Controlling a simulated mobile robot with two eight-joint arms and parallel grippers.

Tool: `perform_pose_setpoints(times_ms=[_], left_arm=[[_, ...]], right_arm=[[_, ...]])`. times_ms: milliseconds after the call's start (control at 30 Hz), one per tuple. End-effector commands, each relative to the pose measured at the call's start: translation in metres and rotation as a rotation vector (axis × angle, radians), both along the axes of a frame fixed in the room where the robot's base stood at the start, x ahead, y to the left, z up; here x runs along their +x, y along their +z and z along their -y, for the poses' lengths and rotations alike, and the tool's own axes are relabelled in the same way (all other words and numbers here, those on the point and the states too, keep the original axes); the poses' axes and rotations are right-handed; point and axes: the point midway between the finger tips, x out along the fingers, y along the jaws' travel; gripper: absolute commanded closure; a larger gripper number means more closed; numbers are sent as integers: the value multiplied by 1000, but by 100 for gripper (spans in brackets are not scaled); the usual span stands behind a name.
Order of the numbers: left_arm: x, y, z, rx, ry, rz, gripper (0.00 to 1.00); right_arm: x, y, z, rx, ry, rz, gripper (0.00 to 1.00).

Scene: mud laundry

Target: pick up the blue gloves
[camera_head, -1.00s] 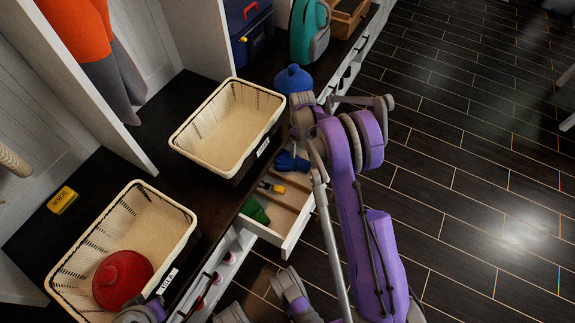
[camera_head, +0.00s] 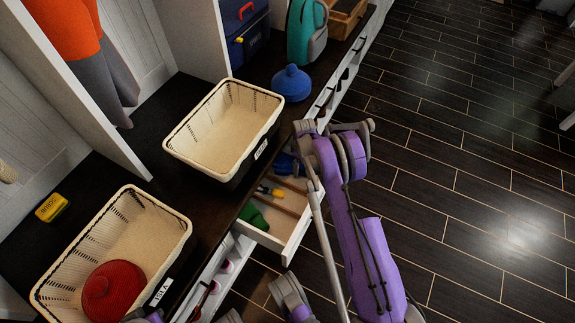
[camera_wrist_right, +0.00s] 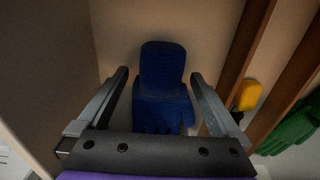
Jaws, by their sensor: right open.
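The blue gloves (camera_head: 283,163) lie in the open drawer (camera_head: 293,240), in its far compartment, partly hidden by my right arm in the head view. In the right wrist view the blue gloves (camera_wrist_right: 162,85) lie flat on the drawer bottom, centred between the fingers. My right gripper (camera_wrist_right: 160,76) is open, with one finger on each side of the gloves. I cannot tell whether the fingers touch them. My left gripper is not clearly shown.
Wooden dividers (camera_wrist_right: 245,55) separate the gloves from a yellow-handled tool (camera_wrist_right: 248,95) and green gloves (camera_wrist_right: 290,130). Two cream baskets (camera_head: 225,125) and a blue hat-like item (camera_head: 292,82) stand on the dark bench top above. The floor at right is clear.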

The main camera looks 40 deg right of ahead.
Motion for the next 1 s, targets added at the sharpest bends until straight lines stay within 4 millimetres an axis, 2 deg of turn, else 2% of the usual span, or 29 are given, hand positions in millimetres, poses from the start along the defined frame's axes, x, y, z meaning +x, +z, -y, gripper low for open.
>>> perform_pose_setpoints(times_ms=[33,100,300,367,800,1000], left_arm=[[1,-3,0,0,0,-1,100],[1,-5,0,0,0,-1,100],[1,-4,0,0,0,-1,100],[1,-4,0,0,0,-1,100],[1,-4,0,0,0,-1,100],[1,-4,0,0,0,-1,100]], right_arm=[[0,-9,0,0,0,0,0],[0,-14,0,0,0,0,0],[0,-14,0,0,0,0,0],[0,-14,0,0,0,0,9],[0,-14,0,0,0,0,88],[0,-14,0,0,0,0,89]])
